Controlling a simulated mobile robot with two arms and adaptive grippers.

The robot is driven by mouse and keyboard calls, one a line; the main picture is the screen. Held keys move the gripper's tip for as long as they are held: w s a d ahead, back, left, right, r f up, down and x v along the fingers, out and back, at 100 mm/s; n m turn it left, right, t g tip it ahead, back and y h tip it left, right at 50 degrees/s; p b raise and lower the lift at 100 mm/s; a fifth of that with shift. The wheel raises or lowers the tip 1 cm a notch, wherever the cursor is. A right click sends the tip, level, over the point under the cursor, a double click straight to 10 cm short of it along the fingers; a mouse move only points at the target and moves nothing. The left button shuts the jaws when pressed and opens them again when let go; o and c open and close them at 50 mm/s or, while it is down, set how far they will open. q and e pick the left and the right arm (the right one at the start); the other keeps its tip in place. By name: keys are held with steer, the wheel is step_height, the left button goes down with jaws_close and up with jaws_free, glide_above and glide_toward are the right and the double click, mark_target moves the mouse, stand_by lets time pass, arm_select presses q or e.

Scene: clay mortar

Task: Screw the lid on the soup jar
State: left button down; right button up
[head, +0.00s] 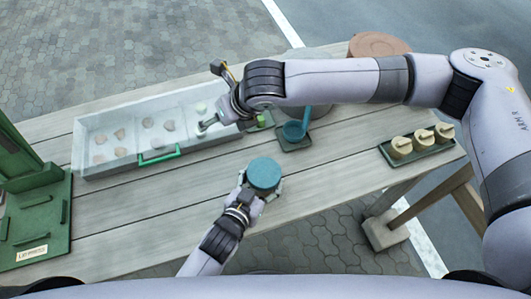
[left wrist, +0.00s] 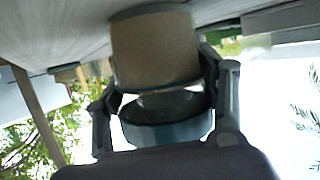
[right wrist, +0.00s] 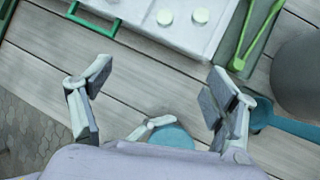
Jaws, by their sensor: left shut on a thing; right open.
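The soup jar (left wrist: 155,48) shows a beige body in the left wrist view, where the picture is upside down. A round teal lid (head: 264,173) is at its top and hides the body in the head view; how firmly it sits I cannot tell. My left gripper (head: 262,188) is shut around the jar, with a finger on each side, near the table's front edge. My right gripper (head: 212,97) is open and empty above the tray's right part. In the right wrist view the lid (right wrist: 170,137) shows low, between and below the open fingers.
A pale tray (head: 105,165) with a green handle and several small pieces lies at back left. A blue ladle (head: 297,130) lies by a grey pot (right wrist: 303,75).

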mark_target(264, 171)
steer(key=s+d+f+g+h, duration=0.1)
steer(key=s+d, duration=0.1)
steer(key=d, duration=0.1)
steer(key=s+d+f+n+g+h, duration=0.1)
steer(key=s+d+h, duration=0.1)
steer(key=s+d, duration=0.1)
steer(key=s+d+f+n+g+h, duration=0.1)
steer(key=s+d+g, duration=0.1)
steer(key=s+d, duration=0.1)
steer(key=shift+d+f+h, duration=0.2)
steer(key=shift+d+h, duration=0.05)
steer(key=shift+h, duration=0.05)
steer(key=shift+f, duration=0.1)
steer(key=shift+w+a+f, duration=0.1)
steer(key=shift+f, duration=1.9)
steer(key=shift+a+f, duration=0.1)
steer(key=shift+f, duration=1.85)
steer(key=c, duration=0.9)
steer(key=o, duration=1.2)
steer(key=shift+c, duration=0.2)
steer(key=shift+r, duration=0.1)
